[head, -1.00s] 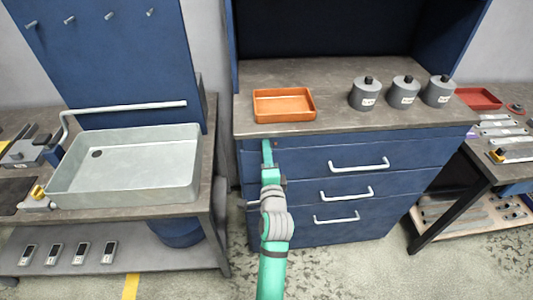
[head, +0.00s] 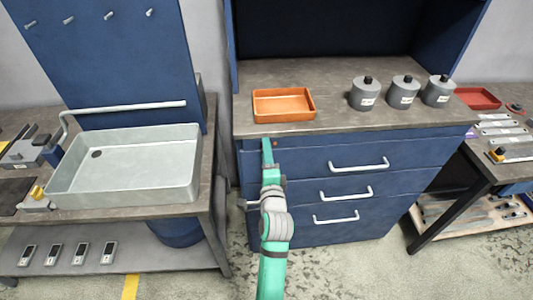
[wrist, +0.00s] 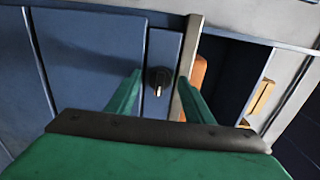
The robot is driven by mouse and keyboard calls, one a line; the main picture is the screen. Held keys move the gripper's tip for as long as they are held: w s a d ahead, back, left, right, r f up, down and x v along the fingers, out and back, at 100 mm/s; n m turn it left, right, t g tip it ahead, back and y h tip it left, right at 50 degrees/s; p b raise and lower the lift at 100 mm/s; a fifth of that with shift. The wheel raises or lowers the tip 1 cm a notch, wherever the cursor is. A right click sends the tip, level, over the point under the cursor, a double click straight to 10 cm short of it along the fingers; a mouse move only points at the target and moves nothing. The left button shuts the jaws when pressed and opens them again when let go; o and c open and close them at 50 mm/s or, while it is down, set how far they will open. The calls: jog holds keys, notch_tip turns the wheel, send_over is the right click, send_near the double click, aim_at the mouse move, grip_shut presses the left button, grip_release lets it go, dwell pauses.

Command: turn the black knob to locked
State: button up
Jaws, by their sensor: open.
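The black knob (wrist: 158,76) sits on a narrow blue panel in the wrist view. A small pale mark shows at its lower end in the picture. My gripper (wrist: 160,84) is open, with one green finger to each side of the knob and nothing held. I cannot tell whether the fingertips reach the knob. In the head view my gripper (head: 267,151) is at the upper left of the blue drawer cabinet (head: 300,158), just below the worktop edge. The knob cannot be made out in that view.
A metal edge strip (wrist: 190,55) runs close to the right finger in the wrist view. An orange tray (head: 284,119) and several grey canisters (head: 403,95) stand on the worktop above. A bench with a pale sink (head: 130,190) is at the left.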

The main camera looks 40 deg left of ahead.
jog(key=v, duration=1)
jog(key=shift+s+d, duration=0.2)
jog(key=shift+s, duration=0.1)
jog(key=s+d+f+n+t+h, duration=0.1)
jog(key=s+d+f+n+h, duration=0.1)
jog(key=s+d+f+h, duration=0.5)
jog(key=s+d+f+n+t+h, duration=0.1)
jog(key=s+d+f, duration=0.4)
jog(key=d, duration=0.7)
jog(key=s+d+n+h, duration=0.2)
jog(key=s+d+n, duration=0.1)
jog(key=s, duration=0.5)
jog(key=s+d+n+h, duration=0.1)
jog(key=s+d+n, duration=0.3)
jog(key=s, duration=0.5)
jog(key=shift+d+h, duration=0.4)
jog(key=shift+d, duration=0.55)
